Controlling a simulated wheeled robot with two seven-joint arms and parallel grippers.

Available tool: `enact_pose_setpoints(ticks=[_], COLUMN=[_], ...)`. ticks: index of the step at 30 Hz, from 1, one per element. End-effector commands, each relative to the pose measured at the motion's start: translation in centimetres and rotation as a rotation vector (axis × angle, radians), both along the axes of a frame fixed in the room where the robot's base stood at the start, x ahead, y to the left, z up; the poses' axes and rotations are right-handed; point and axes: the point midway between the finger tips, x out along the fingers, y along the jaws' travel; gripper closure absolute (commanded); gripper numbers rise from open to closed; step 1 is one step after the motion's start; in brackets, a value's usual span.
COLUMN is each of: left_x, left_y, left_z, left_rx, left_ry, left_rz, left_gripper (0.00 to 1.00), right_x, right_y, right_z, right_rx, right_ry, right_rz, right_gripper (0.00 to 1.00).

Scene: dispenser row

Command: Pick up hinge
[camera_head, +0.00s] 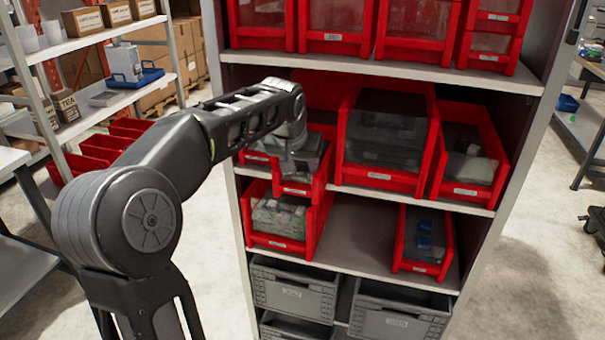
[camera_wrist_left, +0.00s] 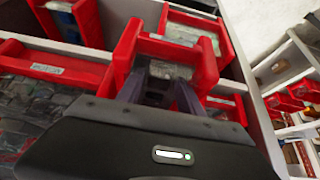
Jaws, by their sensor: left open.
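No hinge can be made out clearly in either view. My left gripper (camera_head: 290,168) reaches in from the left to a small red bin (camera_head: 303,189) at the left of the middle shelf. In the left wrist view its two dark fingers (camera_wrist_left: 160,98) are apart and point into a red bin (camera_wrist_left: 163,47). Pale grey contents (camera_wrist_left: 170,70) show between and beyond the fingers; I cannot tell what they are or whether the fingers touch them. The fingertips are partly hidden. My right gripper is not in view.
A larger red bin (camera_head: 385,178) and another red bin (camera_head: 468,190) stand to the right on the same shelf. Below are a red bin with clear bags (camera_head: 278,243), a red bin with blue items (camera_head: 424,267) and grey crates (camera_head: 292,310). The upper shelf edge (camera_head: 375,68) runs overhead.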

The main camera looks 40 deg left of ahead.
Motion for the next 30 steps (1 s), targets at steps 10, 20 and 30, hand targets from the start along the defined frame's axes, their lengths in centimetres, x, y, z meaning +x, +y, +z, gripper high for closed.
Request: enact_pose_setpoints(ticks=[10,20,30], left_x=[0.00,0.00,0.01], left_y=[-0.01,-0.01,-0.01], left_z=[0.03,0.03,0.05], left_rx=[0.000,0.000,0.000], left_ry=[0.000,0.000,-0.001], left_rz=[0.000,0.000,0.000], left_gripper=[0.65,0.92,1.00], right_x=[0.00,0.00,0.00], right_y=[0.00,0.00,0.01], right_z=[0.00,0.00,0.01], right_rx=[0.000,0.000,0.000], right_ry=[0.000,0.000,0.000], right_rz=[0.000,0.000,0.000], right_gripper=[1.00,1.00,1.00])
